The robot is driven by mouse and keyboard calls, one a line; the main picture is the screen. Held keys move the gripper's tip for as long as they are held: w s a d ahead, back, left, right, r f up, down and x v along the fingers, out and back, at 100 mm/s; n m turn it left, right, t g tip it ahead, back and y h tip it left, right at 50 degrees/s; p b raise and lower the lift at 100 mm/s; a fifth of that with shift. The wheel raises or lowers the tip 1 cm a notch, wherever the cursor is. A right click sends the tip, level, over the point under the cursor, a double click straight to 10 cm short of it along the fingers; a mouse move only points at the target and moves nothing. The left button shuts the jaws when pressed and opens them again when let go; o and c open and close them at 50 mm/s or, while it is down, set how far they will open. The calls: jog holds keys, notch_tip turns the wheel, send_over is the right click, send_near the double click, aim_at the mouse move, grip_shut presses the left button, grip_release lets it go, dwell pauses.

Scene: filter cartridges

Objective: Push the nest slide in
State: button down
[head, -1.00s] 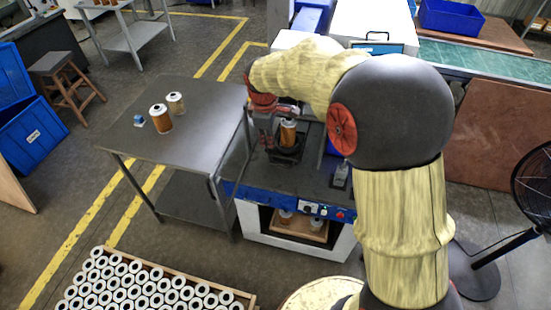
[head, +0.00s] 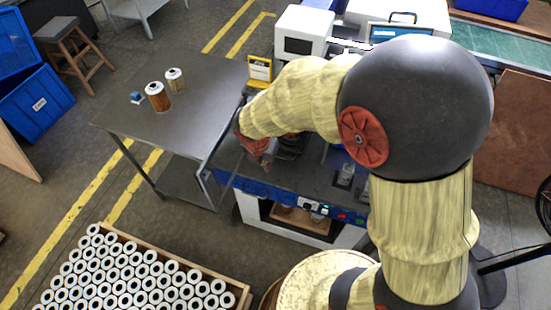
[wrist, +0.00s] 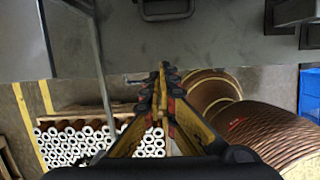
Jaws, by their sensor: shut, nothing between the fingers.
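My gripper (head: 262,158) hangs over the front part of the machine's dark top (head: 300,178). In the wrist view its two fingers (wrist: 163,78) are closed together with nothing between them. The nest (head: 288,150), a dark block on the machine top, is mostly hidden behind my forearm in the head view. A dark rounded frame (wrist: 166,10) at the top of the wrist view may be part of the nest slide; I cannot tell for sure. The fingertips are apart from it in the picture. How far the slide is in is hidden.
A yellow-framed display (head: 260,69) stands behind.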

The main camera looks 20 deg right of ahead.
aim_at(271, 175)
jog(key=b+x, duration=0.4)
jog(key=x, duration=0.6)
jog(key=shift+f, duration=0.25)
jog(key=w+d, duration=0.1)
jog(key=w+d+r, duration=0.1)
jog(key=shift+w+b, duration=0.3)
jog(key=shift+w, duration=0.05)
jog(key=shift+w+d+r, duration=0.1)
jog(key=shift+w+d, duration=0.1)
